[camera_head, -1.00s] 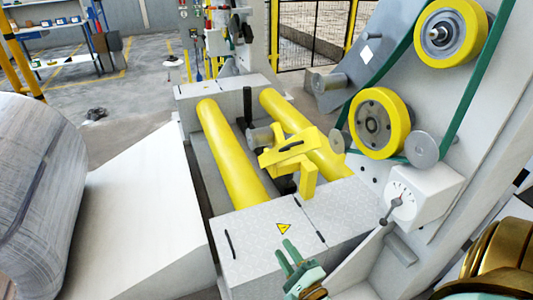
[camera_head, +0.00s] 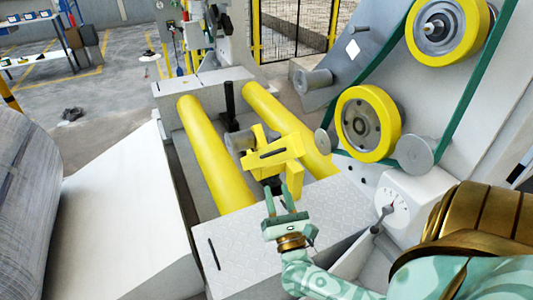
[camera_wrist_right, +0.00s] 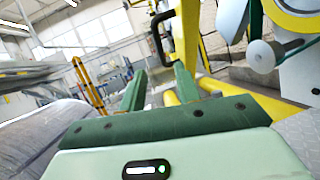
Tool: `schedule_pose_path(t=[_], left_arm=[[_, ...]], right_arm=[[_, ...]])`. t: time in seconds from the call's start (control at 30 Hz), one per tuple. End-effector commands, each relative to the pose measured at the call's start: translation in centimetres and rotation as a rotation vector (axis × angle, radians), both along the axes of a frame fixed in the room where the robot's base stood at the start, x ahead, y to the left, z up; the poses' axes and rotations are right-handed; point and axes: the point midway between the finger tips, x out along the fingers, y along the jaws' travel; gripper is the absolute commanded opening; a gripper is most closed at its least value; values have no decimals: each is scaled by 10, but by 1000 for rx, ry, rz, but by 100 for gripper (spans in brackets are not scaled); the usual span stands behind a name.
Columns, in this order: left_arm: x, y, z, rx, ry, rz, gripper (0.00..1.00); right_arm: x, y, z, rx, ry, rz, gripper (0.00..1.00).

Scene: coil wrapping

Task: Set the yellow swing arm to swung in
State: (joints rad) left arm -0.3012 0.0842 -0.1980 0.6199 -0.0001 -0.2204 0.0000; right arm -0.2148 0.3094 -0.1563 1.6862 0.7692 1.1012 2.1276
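The yellow swing arm (camera_head: 272,155) stands between and over two yellow rollers, with a dark slot-like handle on its upper face and a leg reaching down at its right end. In the right wrist view, a yellow upright with a black handle (camera_wrist_right: 162,40) shows just beyond the fingers. My right gripper (camera_head: 283,200) is open and empty, just in front of the swing arm's lower leg; I cannot tell if it touches. It also shows in the right wrist view (camera_wrist_right: 160,88) with its green fingers apart. My left gripper is in neither view.
The yellow rollers (camera_head: 212,150) lie in a grey frame with a tread plate (camera_head: 268,235) in front. A large wrapped coil (camera_head: 25,200) and a white sloped block (camera_head: 115,215) are at left. A gauge box (camera_head: 408,205) and yellow wheels (camera_head: 367,124) stand at right.

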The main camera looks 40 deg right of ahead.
Motion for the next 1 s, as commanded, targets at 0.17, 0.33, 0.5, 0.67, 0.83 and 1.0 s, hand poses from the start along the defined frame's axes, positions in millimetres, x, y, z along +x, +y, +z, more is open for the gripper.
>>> schedule_pose_path(t=[0.17,0.33,0.5,0.67,0.83,1.0], left_arm=[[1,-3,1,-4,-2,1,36],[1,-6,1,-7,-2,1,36],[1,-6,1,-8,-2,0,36],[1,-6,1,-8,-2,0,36],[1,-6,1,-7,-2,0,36],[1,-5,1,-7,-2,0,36]], right_arm=[[39,-21,20,-2,-4,-1,32],[70,-38,33,-1,0,-1,32],[90,-49,42,-2,1,-1,32],[97,-53,45,-2,2,1,32],[98,-54,46,-2,2,0,32],[98,-54,45,-2,2,0,7]])
